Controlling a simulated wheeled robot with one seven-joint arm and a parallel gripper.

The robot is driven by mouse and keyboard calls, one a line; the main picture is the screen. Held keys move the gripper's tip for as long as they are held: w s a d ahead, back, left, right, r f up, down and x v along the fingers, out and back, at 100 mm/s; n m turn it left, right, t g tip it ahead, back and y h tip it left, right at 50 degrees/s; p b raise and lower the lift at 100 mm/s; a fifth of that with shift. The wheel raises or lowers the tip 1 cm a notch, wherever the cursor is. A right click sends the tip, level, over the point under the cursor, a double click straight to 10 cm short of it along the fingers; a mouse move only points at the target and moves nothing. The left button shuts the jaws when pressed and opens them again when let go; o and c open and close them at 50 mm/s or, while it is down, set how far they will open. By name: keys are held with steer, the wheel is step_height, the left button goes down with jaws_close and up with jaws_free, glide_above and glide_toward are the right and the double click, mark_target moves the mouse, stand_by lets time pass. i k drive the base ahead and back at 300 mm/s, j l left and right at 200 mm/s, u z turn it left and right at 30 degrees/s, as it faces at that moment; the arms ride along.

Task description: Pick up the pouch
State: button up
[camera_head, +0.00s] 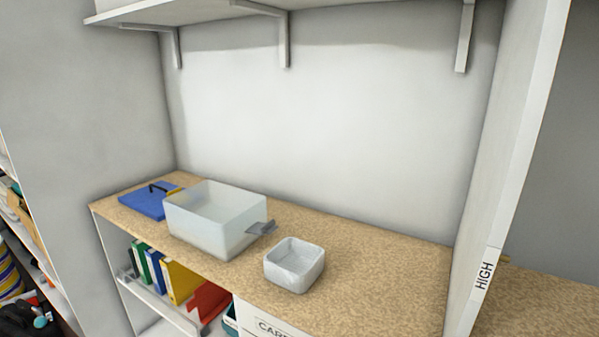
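I cannot pick out a pouch with certainty. A small grey item (262,228) shows at the right side of a translucent whitish bin (205,228) on the speckled tan counter; it is too small to tell what it is. A flat blue item (143,204) lies at the counter's left end, behind and left of the bin. A dark, thin item with a yellow part (172,189) shows over it, partly hidden by the bin. My gripper is not in view.
A small, whitish square bowl (294,281) stands near the counter's front edge. The counter (385,270) is clear to its right, up to a white upright panel marked HIGH (484,275). A bracketed shelf (190,10) hangs above. Colored binders (180,281) stand below.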

mark_target(294, 264)
steer(key=z, duration=0.45)
steer(key=i+j+z, duration=0.1)
steer(key=j+z, duration=0.85)
steer(key=i+j, duration=0.05)
